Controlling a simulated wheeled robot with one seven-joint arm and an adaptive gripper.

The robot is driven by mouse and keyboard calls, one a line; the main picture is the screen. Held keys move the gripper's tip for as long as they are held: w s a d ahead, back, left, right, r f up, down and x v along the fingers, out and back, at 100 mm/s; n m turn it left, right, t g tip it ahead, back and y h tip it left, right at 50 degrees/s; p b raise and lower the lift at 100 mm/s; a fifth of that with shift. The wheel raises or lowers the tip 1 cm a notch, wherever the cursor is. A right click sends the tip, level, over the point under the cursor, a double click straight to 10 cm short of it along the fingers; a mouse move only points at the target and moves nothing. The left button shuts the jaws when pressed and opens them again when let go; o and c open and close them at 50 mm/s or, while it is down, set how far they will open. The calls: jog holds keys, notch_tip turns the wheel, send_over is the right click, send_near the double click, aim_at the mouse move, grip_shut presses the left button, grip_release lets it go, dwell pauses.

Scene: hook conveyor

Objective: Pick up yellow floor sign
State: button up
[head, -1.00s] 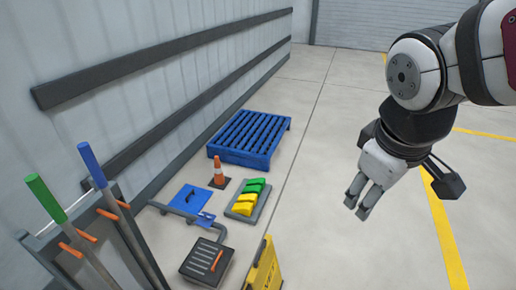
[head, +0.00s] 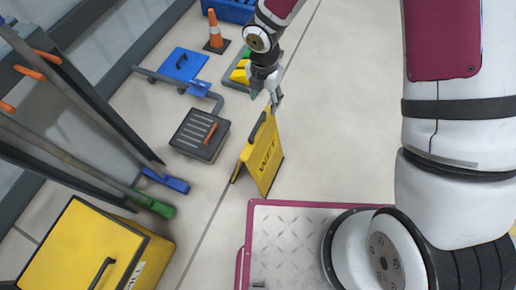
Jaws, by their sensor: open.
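The picture does not show clearly whether a finger touches the sign.
A dark grated box (head: 200,134) with an orange handle sits left of the sign. Tool poles lean at left.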

jog(key=n+b, duration=0.1)
jog(key=n, duration=0.1)
send_over(258, 124)
notch_tip(258, 124, down, 5)
jog(key=shift+a, duration=0.1)
notch_tip(258, 124, down, 7)
jog(key=b, duration=0.2)
jog(key=shift+b, duration=0.35)
jog(key=shift+s+f+b, duration=0.15)
jog(key=shift+f+b, duration=1.35)
jog(key=shift+f, duration=1.45)
jog(key=shift+c, duration=0.4)
jog(key=shift+r, duration=0.1)
grip_shut()
